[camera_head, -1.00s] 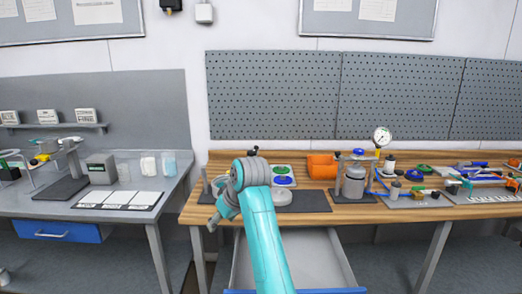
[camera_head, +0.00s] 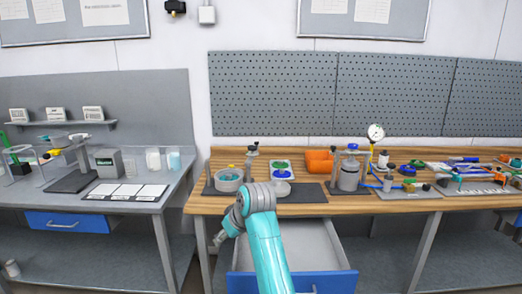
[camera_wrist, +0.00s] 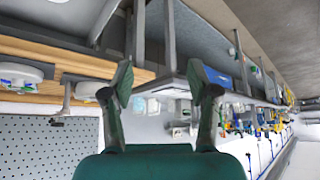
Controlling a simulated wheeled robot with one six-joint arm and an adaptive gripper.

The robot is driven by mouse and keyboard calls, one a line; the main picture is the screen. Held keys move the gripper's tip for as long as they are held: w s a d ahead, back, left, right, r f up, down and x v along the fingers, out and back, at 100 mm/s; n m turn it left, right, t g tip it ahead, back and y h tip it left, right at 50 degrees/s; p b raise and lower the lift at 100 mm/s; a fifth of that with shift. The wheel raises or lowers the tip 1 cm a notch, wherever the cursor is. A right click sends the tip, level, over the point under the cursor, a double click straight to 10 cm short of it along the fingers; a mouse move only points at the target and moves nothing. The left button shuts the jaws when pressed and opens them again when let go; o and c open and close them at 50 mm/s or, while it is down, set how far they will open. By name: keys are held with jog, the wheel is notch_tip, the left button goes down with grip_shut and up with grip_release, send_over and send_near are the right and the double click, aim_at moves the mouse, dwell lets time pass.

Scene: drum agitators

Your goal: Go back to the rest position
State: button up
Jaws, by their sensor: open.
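My gripper (camera_wrist: 158,82) is open and empty in the wrist view, its two dark green fingers spread apart with nothing between them. In the head view my gripper (camera_head: 220,239) hangs at the end of my folded turquoise arm, in front of the wooden bench's front edge, pointing down and left. It is small there, and its fingers are hard to make out. It appears clear of the bench and touches nothing that I can see.
The wooden bench (camera_head: 400,205) holds a grey pot (camera_head: 229,181), an orange bin (camera_head: 319,161) and a metal vessel (camera_head: 348,176). Its drawer (camera_head: 325,284) stands open below my arm. A grey table (camera_head: 70,207) is at left, with a gap between the two.

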jog(key=s+d+f+m+t, duration=0.1)
jog(key=s+d+f, duration=0.2)
jog(key=f, duration=0.5)
jog(key=s+d+f+m+t, duration=0.1)
jog(key=s+d+f, duration=0.25)
jog(key=f, duration=0.35)
jog(key=s+d+f+m+t, duration=0.1)
jog(key=s+d+f, duration=0.2)
jog(key=f, duration=0.5)
jog(key=s+d+f+m+t+h, duration=0.1)
jog(key=s+d+f, duration=0.4)
jog(key=s, duration=0.3)
jog(key=s+d+f+m+t+h, duration=0.1)
jog(key=s+d+f, duration=0.3)
jog(key=s, duration=0.5)
jog(key=s+d+r+m+t+h, duration=0.1)
jog(key=s+d, duration=0.2)
jog(key=s, duration=0.6)
jog(key=s+d+r+m+t, duration=0.15)
jog(key=s+d, duration=0.25)
jog(key=s, duration=0.5)
jog(key=s+d+r+t+h, duration=0.1)
jog(key=s+d+r+t, duration=0.1)
jog(key=s+r, duration=1.3)
jog(key=shift+s+d+r+m+h, duration=0.25)
jog(key=shift+s+m, duration=0.2)
jog(key=shift+s, duration=0.45)
